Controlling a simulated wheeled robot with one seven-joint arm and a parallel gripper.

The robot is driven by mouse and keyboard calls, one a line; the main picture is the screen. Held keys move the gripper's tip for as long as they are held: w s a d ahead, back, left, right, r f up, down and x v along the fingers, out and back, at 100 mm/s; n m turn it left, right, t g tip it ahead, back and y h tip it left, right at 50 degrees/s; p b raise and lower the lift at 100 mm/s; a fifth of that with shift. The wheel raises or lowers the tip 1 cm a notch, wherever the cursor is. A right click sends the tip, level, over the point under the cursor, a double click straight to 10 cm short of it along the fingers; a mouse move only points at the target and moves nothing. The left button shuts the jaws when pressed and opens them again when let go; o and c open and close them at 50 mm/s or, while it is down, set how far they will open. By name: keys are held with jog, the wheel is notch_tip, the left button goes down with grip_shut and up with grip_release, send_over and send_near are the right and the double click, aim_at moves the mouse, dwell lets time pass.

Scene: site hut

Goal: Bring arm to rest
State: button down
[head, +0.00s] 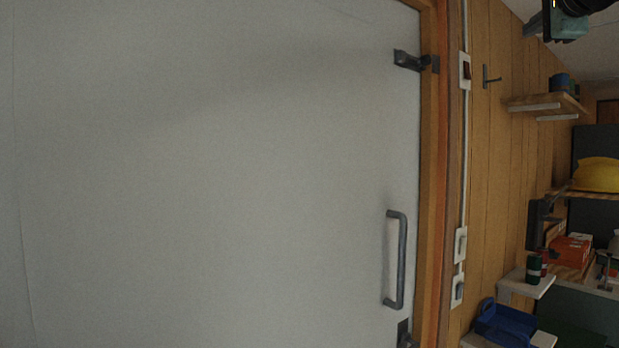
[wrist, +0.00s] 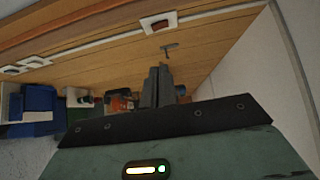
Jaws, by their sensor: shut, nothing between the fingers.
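My gripper (head: 534,24) shows at the top right corner of the head view, raised in the air and apart from the wall and the shelves. In the wrist view its fingers (wrist: 160,86) stand together, shut and empty, in front of the wooden wall. The dark bar and teal housing of the gripper fill the lower part of that view. Most of my arm is out of view.
A pale door (head: 210,170) with a grey handle (head: 397,260) fills the left of the head view. The plank wall (head: 500,130) carries a switch (head: 465,70), a hook (head: 490,77) and a shelf (head: 545,103). A blue tray (head: 503,325) and yellow helmet (head: 597,175) are at right.

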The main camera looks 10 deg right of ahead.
jog(key=w+a+f+n+g+y+b, duration=0.1)
jog(key=w+a+f+n+y, duration=0.1)
jog(key=w+a+f, duration=0.3)
jog(key=w+a+f+n+g+y, duration=0.1)
jog(key=a+f+n+y, duration=0.15)
jog(key=f, duration=0.45)
jog(key=a+f+n+g+y+b, duration=0.2)
jog(key=a+f+n+g+y, duration=0.6)
jog(key=a+f, duration=1.7)
jog(key=s+a+f+n+g+h+b, duration=0.1)
jog(key=s+a+f+n+g+h, duration=0.1)
jog(key=s+a+f+n, duration=0.45)
jog(key=s+a+f+n+g+h+b, duration=0.1)
jog(key=s+a+f+n, duration=0.25)
jog(key=s+f, duration=0.6)
jog(key=s+f+n+g+h, duration=0.3)
jog(key=s+f+n, duration=0.4)
jog(key=s+f, duration=0.6)
jog(key=shift+s+g+b, duration=0.4)
jog(key=shift+s, duration=0.1)
jog(key=shift+a, duration=0.1)
